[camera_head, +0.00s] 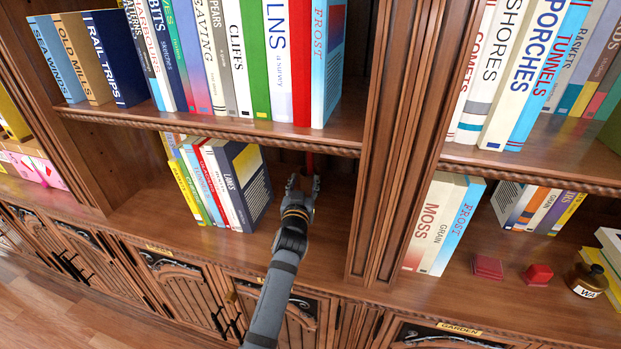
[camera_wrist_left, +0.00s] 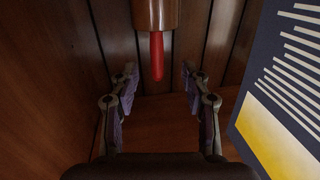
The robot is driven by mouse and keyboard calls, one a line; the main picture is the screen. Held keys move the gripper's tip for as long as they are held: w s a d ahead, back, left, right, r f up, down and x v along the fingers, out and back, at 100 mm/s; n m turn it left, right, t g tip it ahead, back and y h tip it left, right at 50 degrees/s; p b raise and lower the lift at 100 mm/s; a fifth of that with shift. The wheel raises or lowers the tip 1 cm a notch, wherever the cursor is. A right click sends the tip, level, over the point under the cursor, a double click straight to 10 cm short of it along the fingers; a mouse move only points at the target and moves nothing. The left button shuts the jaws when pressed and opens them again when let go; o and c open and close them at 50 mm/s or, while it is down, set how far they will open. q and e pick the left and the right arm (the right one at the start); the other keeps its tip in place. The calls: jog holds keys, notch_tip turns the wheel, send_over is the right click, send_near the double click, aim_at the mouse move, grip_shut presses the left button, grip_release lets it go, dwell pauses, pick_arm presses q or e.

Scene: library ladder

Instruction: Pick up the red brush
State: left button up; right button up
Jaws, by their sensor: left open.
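The red brush (camera_wrist_left: 157,55) shows in the left wrist view as a slim red piece sticking out of a brown cylindrical cup (camera_wrist_left: 155,14). In the head view a bit of the red brush (camera_head: 309,162) shows in the lower shelf bay, just beyond my left gripper; the cup is mostly hidden there. My left gripper (camera_head: 303,184) reaches into this bay and is open. In the left wrist view its two fingers (camera_wrist_left: 158,78) stand apart, one on either side of the red brush's line, with nothing held. My right gripper is in neither view.
Leaning books (camera_head: 245,180) stand close to the left of my left gripper; a dark blue one (camera_wrist_left: 280,95) shows at the wrist view's right edge. A carved upright (camera_head: 385,150) bounds the bay on the right, and the upper shelf (camera_head: 210,125) hangs above.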

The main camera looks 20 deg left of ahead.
aim_at(310, 164)
pick_arm(q)
jog(key=w, duration=0.1)
jog(key=w+b, duration=0.1)
jog(key=w, duration=0.1)
jog(key=w+b, duration=0.1)
jog(key=w, duration=0.1)
jog(key=shift+a+f, duration=0.1)
jog(key=shift+a, duration=0.3)
jog(key=shift+w, duration=0.25)
jog(key=shift+w+r+b, duration=0.2)
jog(key=shift+w+b, duration=0.15)
jog(key=shift+b, duration=0.1)
jog(key=w+b, duration=0.2)
jog(key=w, duration=0.2)
jog(key=shift+a, duration=0.2)
jog(key=shift+w+r, duration=0.1)
jog(key=shift+w, duration=0.15)
jog(key=shift+s+r, duration=0.1)
jog(key=shift+r, duration=0.05)
jog(key=shift+c, duration=0.9)
grip_shut()
